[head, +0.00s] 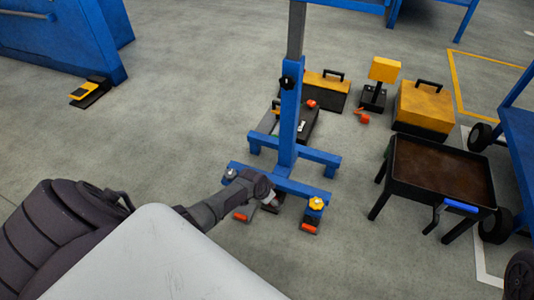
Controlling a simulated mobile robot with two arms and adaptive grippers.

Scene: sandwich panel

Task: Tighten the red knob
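A blue stand (290,125) with an upright column and a low base stands in the middle of the head view. A red-orange knob-like piece (311,104) shows just right of the column; I cannot tell whether it is the red knob or what it is fixed to. My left gripper (270,203) is low by the front crossbar, apart from the red-orange piece. Its fingers are too small and partly hidden to read. My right gripper is out of view.
A red-orange item (364,118) lies near a yellow-topped device (384,69).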

